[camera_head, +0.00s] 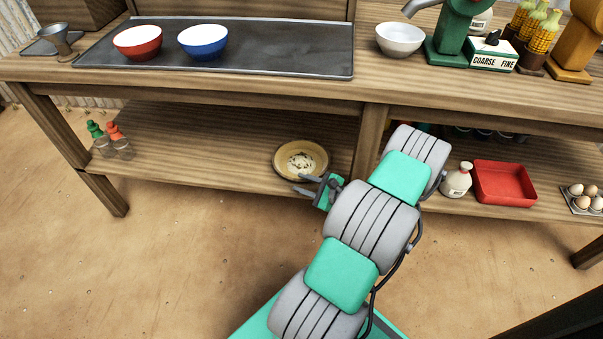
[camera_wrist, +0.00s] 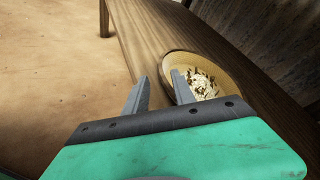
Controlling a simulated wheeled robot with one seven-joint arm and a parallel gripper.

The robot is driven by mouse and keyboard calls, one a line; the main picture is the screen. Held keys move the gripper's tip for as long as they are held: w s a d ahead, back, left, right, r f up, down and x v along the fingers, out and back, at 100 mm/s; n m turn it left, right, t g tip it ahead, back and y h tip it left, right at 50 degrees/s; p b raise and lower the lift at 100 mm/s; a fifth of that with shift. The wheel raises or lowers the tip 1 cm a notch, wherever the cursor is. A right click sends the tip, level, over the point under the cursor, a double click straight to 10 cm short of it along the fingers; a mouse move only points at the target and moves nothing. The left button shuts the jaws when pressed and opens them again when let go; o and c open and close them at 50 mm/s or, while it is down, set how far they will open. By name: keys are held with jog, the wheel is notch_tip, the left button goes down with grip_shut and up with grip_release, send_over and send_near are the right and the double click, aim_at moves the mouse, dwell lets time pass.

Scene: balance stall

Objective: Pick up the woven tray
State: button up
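The woven tray (camera_head: 318,172) is a round, shallow, straw-coloured tray with pale, dark-flecked contents at its centre. It lies on the lower shelf of the stall, near the front edge. It also shows in the wrist view (camera_wrist: 233,69), just beyond the fingertips.
The lower shelf (camera_head: 200,150) is clear left of the tray, up to two small bottles (camera_head: 118,140). A tabletop is above, with a red bowl (camera_head: 138,42) and a blue bowl (camera_head: 203,41). A white bottle (camera_head: 457,180) and red tray (camera_head: 504,184) sit right of my arm.

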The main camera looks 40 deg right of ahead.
aim_at(290, 177)
jog(key=x, duration=0.2)
jog(key=b+x, duration=0.2)
jog(key=x, duration=0.1)
jog(key=shift+w+d, duration=0.25)
jog(key=shift+w, duration=0.15)
jog(key=shift+w+b, duration=0.3)
jog(key=shift+w, duration=0.2)
jog(key=shift+c, duration=0.3)
grip_shut()
